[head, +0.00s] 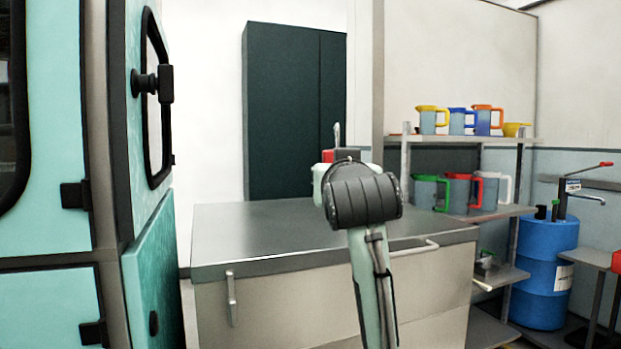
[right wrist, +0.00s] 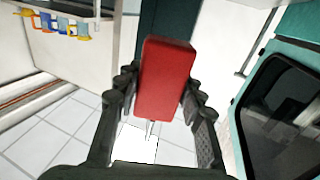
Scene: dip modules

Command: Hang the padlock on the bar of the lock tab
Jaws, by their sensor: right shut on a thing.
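The red padlock (right wrist: 166,78) is between the black fingers of my right gripper (right wrist: 158,88), which is shut on its body. In the head view a small red part of the padlock (head: 327,156) shows behind my right arm. The arm hides most of it and the fingers. A thin metal piece stands just above the red part; I cannot tell if it is the shackle. I cannot make out the lock tab or its bar for certain in either view. My left gripper is not in view.
A teal cabin with a black door handle (head: 151,82) stands at the left. A grey-topped cabinet (head: 250,232) is in the middle, its top largely clear. At the right are a shelf (head: 478,212) with coloured jugs and a blue drum (head: 545,262).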

